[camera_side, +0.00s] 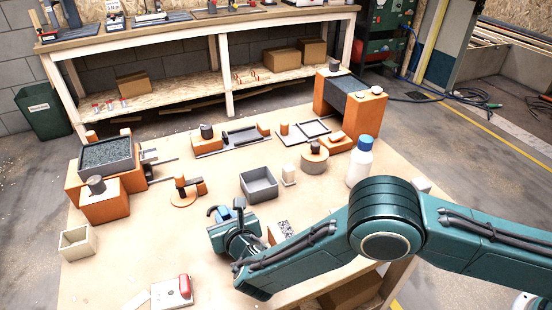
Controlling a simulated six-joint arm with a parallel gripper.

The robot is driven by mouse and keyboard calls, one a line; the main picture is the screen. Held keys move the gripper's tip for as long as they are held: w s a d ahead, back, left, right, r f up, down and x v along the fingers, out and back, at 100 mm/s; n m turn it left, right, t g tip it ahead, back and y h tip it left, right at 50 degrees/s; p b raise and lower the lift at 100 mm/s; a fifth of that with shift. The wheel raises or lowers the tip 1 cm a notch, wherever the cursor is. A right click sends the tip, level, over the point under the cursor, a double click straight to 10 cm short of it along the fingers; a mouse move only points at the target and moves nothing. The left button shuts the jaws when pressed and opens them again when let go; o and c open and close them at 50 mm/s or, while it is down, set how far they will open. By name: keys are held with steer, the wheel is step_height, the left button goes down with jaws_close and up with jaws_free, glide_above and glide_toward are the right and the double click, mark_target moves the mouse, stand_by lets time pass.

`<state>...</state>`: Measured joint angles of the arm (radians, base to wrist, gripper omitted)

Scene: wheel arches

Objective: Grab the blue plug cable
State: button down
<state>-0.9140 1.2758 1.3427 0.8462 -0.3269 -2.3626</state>
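My gripper (226,209) is at the end of the teal arm, low over the front middle of the wooden table. Its dark fingertips point away from the camera and look spread to either side of a small blue piece (224,215). I cannot tell whether this piece is the blue plug, part of my gripper, or touched by the fingers. No cable is clearly visible on the table. A dark cable with a green-blue end (492,105) lies on the floor at the far right, well away from my gripper.
A grey open box (259,186) stands just beyond my gripper. A white bottle with a blue cap (361,163) stands to the right. Orange blocks with a dark tray (107,155) are at left, and an orange arch (350,98) is at back right.

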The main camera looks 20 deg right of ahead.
mark_target(225, 214)
steer(key=shift+r, duration=0.2)
step_height(225, 214, up, 20)
steer(key=shift+f, duration=0.2)
stand_by(0.7)
stand_by(0.5)
